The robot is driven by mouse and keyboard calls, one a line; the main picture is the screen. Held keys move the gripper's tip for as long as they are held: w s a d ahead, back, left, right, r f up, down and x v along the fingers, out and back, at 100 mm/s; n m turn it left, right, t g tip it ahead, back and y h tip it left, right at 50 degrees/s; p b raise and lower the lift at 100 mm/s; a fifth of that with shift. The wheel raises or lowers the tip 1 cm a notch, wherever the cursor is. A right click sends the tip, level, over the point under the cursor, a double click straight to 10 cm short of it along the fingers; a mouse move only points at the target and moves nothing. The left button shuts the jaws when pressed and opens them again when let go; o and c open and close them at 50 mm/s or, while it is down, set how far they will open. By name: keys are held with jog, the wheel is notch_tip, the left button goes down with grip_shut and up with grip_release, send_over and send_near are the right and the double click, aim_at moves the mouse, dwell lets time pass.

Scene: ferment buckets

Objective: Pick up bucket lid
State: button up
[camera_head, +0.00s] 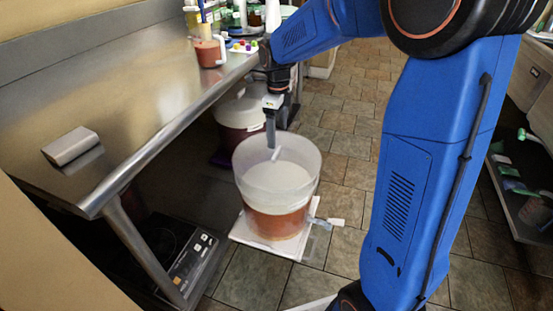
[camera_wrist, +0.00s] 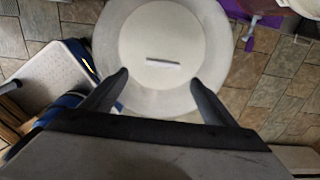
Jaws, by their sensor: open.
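The bucket lid is a pale disc with a raised bar handle (camera_wrist: 163,62) across its middle, seen from above in the wrist view. In the head view the lid (camera_head: 283,178) sits down inside the translucent bucket (camera_head: 275,220), below its rim, and the handle (camera_head: 276,154) stands up from it. The bucket's lower part holds amber-red liquid. My gripper (camera_head: 271,135) points down over the bucket, above the handle. In the wrist view its two fingers (camera_wrist: 160,78) are wide apart with nothing between them, and the handle lies between and slightly beyond the tips.
The bucket stands on a white board (camera_head: 245,236) low by the tiled floor, with a spigot (camera_head: 326,221) on its right. A steel counter (camera_head: 130,90) is at left, with a red pitcher (camera_head: 208,53) on it. Another bucket (camera_head: 238,110) stands behind. A digital scale or hotplate (camera_head: 190,268) is at lower left.

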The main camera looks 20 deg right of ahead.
aim_at(278, 152)
jog(key=shift+w+d+f, duration=0.1)
jog(key=shift+w+f, duration=0.05)
jog(key=shift+f, duration=1.95)
jog(key=shift+w+d+f, duration=0.1)
jog(key=shift+f, duration=2)
jog(key=shift+c, duration=0.5)
jog(key=c, duration=1.2)
